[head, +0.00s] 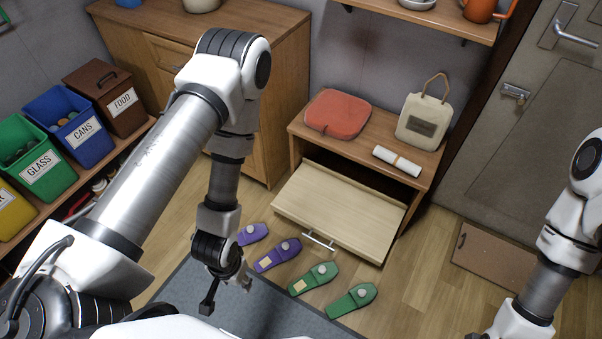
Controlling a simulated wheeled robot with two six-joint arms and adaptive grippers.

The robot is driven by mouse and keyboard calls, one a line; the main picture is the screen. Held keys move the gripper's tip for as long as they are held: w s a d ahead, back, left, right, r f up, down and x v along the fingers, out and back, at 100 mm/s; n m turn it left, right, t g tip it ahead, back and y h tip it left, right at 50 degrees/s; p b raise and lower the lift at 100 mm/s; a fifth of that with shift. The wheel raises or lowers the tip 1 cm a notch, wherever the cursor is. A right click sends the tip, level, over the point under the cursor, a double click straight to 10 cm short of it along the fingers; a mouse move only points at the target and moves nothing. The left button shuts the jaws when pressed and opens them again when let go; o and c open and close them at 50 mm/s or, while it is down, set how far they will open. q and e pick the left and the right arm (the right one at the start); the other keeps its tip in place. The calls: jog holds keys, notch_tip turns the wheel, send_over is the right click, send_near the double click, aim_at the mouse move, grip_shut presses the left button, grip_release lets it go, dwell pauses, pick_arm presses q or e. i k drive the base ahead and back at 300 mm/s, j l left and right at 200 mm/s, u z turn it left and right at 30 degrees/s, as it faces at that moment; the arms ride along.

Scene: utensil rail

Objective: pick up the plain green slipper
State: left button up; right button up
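The plain green slipper (352,301) lies on the wooden floor, rightmost in a row of slippers, with a pale round button on it. Left of it lies a green slipper with a tan patch (313,279). Further left are a purple slipper with a tan patch (278,255) and a purple slipper (252,234) partly hidden by my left arm. My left gripper (227,291) points down over the grey mat, left of the slippers, its fingers apart and empty. My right arm is at the right edge; its gripper is out of frame.
An open drawer (340,210) of the wooden bench juts out just behind the slippers. The grey mat (262,312) is in front.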

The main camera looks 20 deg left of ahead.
aim_at(360, 295)
jog(key=u, duration=0.5)
jog(key=k+l+z, duration=0.15)
jog(key=k, duration=0.35)
jog(key=k+l+z, duration=0.15)
jog(key=k+l, duration=0.2)
jog(key=k, duration=0.1)
